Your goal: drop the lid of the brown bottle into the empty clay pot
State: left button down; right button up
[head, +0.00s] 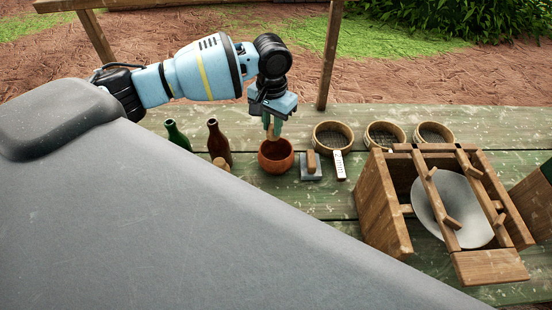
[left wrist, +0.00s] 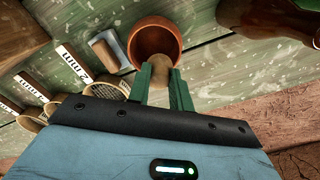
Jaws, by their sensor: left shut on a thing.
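The reddish-brown clay pot (head: 276,160) stands on the green plank table and also shows in the left wrist view (left wrist: 152,32). My left gripper (head: 272,134) points down just above the pot's opening. In the left wrist view its green fingers (left wrist: 164,84) are shut on a tan, cork-like lid (left wrist: 160,68), which overlaps the pot's near rim in the picture. The lid is hard to make out in the head view. The brown bottle (head: 218,143) stands to the left of the pot, its neck uncovered. My right gripper is not in view.
A green bottle (head: 176,137) stands left of the brown one. A wooden-handled float (head: 312,168) lies right of the pot. Several round sieves (head: 333,137) sit behind it. A wooden frame (head: 385,215) with a grey disc is at the right.

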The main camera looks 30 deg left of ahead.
pick_arm(q)
jog(key=shift+w+a+f, duration=0.1)
jog(key=shift+w+a, duration=0.2)
jog(key=shift+a, duration=0.15)
jog(key=shift+f, duration=0.15)
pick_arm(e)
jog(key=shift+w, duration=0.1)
pick_arm(q)
jog(key=shift+f, duration=0.25)
notch_tip(320, 180, down, 5)
jog(key=shift+f+b, duration=0.15)
jog(key=shift+b, duration=0.3)
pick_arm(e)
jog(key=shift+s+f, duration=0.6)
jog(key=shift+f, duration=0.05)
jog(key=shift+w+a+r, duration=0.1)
